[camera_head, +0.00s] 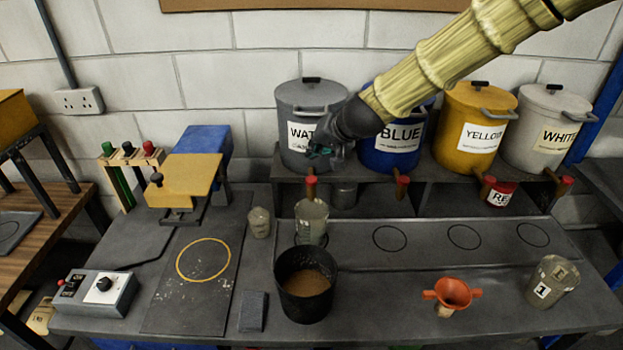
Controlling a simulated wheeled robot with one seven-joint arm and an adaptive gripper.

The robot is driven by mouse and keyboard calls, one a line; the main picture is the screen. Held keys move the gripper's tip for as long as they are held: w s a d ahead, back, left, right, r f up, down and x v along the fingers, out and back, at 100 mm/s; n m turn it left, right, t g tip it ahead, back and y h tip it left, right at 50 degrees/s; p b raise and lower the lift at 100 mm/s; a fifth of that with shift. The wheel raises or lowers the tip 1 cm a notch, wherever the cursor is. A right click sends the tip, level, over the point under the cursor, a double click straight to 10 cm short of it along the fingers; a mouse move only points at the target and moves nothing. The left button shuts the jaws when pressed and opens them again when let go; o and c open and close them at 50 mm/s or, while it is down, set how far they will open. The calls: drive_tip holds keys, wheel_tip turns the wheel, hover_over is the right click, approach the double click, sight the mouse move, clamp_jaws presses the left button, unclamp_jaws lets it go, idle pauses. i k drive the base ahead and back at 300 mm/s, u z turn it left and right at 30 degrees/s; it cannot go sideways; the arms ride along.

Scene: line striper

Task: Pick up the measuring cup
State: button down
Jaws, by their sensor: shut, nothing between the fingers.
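My gripper (318,152) is shut and empty, in front of the grey water drum, above the bench. Its fingertips are small and dark, partly lost against the drum. Three clear cups stand on the bench, and I cannot tell which is the measuring cup. A tall clear cup (311,219) stands upright below the water tap, behind the black bucket and below my gripper. A smaller cloudy cup (259,222) stands to its left. A larger clear cup marked 1 (553,281) stands at the far right. My gripper touches none of them.
Drums labelled WAT (310,105), BLUE (397,160), YELLOW (470,115) and WHITE (540,105) stand on a raised shelf with red-tipped taps. A black bucket (306,297) with brown contents, an orange funnel (453,293) and a control box (98,294) are on the bench.

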sight(312, 225)
drive_tip(key=k, duration=1)
